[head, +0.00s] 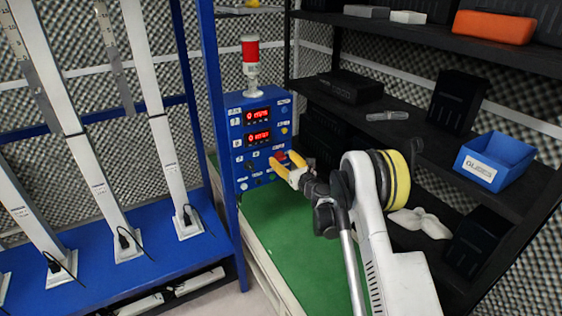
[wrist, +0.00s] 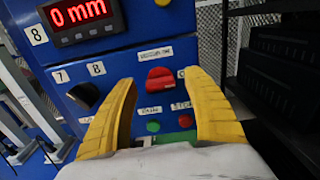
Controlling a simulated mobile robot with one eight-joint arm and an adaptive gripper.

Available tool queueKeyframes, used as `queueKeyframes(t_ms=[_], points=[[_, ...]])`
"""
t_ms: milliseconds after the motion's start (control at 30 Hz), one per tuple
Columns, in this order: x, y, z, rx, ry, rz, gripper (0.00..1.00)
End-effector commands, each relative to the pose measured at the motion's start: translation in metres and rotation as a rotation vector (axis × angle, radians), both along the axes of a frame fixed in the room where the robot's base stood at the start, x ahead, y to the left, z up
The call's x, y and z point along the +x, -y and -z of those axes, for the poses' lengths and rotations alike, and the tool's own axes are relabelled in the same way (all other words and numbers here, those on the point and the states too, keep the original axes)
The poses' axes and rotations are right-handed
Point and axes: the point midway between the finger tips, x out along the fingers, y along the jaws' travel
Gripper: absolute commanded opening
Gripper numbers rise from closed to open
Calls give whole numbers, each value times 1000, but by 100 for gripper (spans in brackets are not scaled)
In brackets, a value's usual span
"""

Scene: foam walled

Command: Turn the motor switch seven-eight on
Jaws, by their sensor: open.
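The blue control panel (head: 262,140) stands at the end of the green bench. In the wrist view, a dark switch (wrist: 86,95) sits below the labels 7 and 8, left of my gripper. A red rotary knob (wrist: 160,79) sits to its right, under a label too small to read. My gripper (wrist: 159,80) is open and empty, its yellow fingers on either side of the red knob in the picture. I cannot tell whether they touch the panel. In the head view my gripper (head: 283,160) is at the panel's lower right.
Red displays (wrist: 83,15) are above the switches. A green button (wrist: 185,121) and another small button (wrist: 153,126) are below the red knob. A red-topped signal tower (head: 250,60) stands on the panel. Dark shelves (head: 420,125) with a blue bin (head: 495,160) are at right.

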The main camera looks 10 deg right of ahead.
Motion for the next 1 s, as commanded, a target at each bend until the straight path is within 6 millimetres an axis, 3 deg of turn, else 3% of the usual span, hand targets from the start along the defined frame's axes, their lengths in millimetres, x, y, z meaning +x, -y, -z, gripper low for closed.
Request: queueKeyframes(t_ms=[133, 433, 600, 1000], points=[[12, -4, 1, -1, 0, 0, 59], [15, -5, -1, -1, 0, 0, 59], [15, -5, -1, -1, 0, 0, 9], [15, -5, -1, -21, 7, 0, 6]])
